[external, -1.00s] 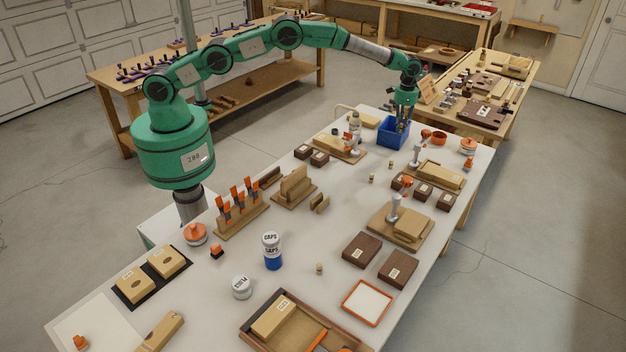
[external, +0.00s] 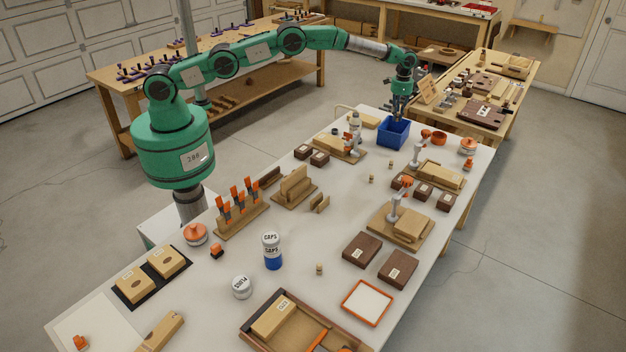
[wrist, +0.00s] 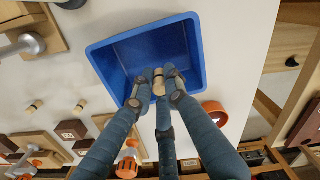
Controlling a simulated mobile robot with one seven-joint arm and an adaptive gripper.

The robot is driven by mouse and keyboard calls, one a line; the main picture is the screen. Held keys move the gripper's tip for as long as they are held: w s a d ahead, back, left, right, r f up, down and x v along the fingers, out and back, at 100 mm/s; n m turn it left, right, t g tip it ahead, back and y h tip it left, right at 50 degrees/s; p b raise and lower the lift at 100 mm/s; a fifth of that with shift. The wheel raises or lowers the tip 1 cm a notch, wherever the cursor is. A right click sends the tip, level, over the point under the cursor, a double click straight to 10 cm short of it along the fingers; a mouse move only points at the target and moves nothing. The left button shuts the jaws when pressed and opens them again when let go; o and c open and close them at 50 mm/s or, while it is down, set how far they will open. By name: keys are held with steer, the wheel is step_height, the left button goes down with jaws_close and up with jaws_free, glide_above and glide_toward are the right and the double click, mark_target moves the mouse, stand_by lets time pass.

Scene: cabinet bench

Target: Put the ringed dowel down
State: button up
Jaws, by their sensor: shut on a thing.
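My gripper (external: 397,112) is over the blue bin (external: 387,138), near the far end of the bench. In the wrist view its blue-grey fingers close around a short tan dowel (wrist: 159,82). The fingertips hide part of the dowel, and I cannot make out its ring clearly. The dowel is held above the blue bin (wrist: 110,58), whose visible floor looks empty. In the external view the dowel is too small to tell between the fingers.
Two small dowels stand on the bench (external: 371,178) (external: 391,164), left of the bin in the wrist view. An orange ring-shaped dish (wrist: 214,113) is close to the bin. A clamp fixture (external: 354,135) stands near it. Bare bench lies nearer the middle (external: 345,205).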

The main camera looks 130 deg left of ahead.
steer(key=shift+f+b, duration=0.45)
steer(key=shift+f, duration=2.5)
steer(key=shift+f, duration=1.9)
steer(key=shift+f+b, duration=0.1)
steer(key=shift+b, duration=0.25)
steer(key=o, duration=0.7)
step_height(320, 180, up, 12)
steer(key=shift+r+p, duration=0.1)
steer(key=shift+p, duration=0.95)
